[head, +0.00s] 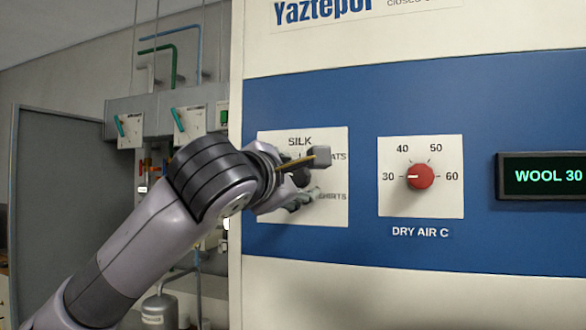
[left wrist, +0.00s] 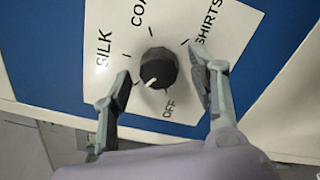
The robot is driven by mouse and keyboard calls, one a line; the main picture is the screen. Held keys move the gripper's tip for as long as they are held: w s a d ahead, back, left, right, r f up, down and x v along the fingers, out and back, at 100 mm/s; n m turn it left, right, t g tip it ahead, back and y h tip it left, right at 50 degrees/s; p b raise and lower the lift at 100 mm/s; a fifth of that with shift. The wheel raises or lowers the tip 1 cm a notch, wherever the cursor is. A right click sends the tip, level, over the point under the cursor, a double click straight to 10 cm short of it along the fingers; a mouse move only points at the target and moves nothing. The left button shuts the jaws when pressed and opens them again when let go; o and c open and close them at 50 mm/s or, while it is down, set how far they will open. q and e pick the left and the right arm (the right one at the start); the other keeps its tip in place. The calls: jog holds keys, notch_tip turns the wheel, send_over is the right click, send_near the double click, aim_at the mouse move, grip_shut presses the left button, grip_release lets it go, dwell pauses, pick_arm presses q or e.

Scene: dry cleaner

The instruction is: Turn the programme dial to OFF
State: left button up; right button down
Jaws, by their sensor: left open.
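The programme dial (left wrist: 158,68) is a round black knob with a white pointer on a white plate. In the left wrist view the plate shows SILK, COATS, SHIRTS and OFF. The pointer aims lower left there, between SILK and OFF; any label at that spot is hidden. In the head view the dial (head: 301,176) is partly hidden behind my gripper. My left gripper (head: 309,178) is open at the dial, with one finger on each side. In the left wrist view a gap shows between each finger and the knob. My right gripper is not in view.
To the right on the blue band are a red DRY AIR C dial (head: 420,176), pointing to 30, and a display (head: 543,176) reading WOOL 30. Valve boxes (head: 160,117) and pipes stand behind my arm at the left. The space before the right part of the panel is clear.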

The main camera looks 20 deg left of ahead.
pick_arm(q)
jog(key=shift+w, duration=0.25)
jog(key=shift+c, duration=0.6)
jog(key=c, duration=1.1)
jog(key=shift+o, duration=0.2)
jog(key=shift+f, duration=0.1)
